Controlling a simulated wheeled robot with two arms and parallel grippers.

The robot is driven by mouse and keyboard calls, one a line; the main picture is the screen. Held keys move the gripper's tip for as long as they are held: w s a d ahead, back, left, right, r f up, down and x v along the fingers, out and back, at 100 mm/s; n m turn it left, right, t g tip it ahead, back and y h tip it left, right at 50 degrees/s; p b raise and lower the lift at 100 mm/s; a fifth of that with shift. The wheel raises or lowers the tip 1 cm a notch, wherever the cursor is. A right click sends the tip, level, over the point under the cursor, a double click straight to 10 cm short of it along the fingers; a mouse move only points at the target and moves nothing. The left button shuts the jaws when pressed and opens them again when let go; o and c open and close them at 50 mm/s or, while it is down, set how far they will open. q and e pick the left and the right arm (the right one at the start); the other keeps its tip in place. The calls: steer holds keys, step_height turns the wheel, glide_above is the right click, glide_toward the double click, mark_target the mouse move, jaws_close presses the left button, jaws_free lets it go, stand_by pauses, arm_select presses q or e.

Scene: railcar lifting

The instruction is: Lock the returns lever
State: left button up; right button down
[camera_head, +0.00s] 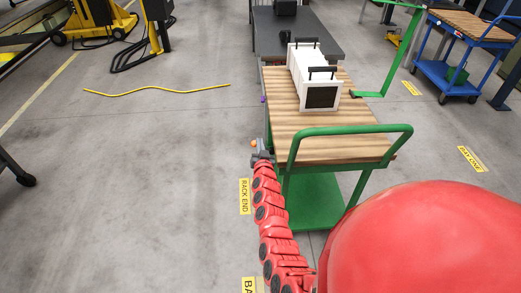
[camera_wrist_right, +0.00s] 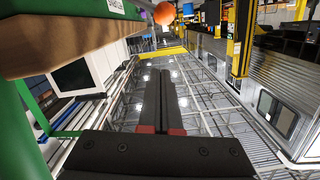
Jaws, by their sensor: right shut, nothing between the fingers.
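An orange ball-shaped knob (camera_head: 253,144) shows at the left edge of the wooden-topped green cart (camera_head: 318,205). The knob also shows at the top of the right wrist view (camera_wrist_right: 164,13), beyond the fingertips; I take it for the lever's end, but the rest of the lever is hard to make out. My right gripper (camera_head: 262,152) is beside the cart's left edge, close to the knob. In the right wrist view its dark fingers (camera_wrist_right: 161,75) are shut and empty. I cannot tell if they touch the knob. My left gripper is out of view.
A white case (camera_head: 297,68) with black handles stands on the cart, and a green push bar (camera_head: 348,131) rises at its near end. A dark table (camera_head: 300,35) is behind. A yellow cable (camera_head: 157,91) lies on the floor at left, where there is much free room.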

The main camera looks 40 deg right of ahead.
mark_target(255, 144)
steer(key=w+d+f+b, duration=0.1)
steer(key=w+f+b, duration=0.1)
steer(key=w+f, duration=0.2)
steer(key=shift+w+d+f, duration=0.15)
steer(key=shift+w+d, duration=0.1)
steer(key=shift+d, duration=0.05)
steer(key=shift+w+a+f+n, duration=0.15)
steer(key=shift+w+a+n, duration=0.05)
steer(key=shift+n, duration=0.2)
stand_by(0.5)
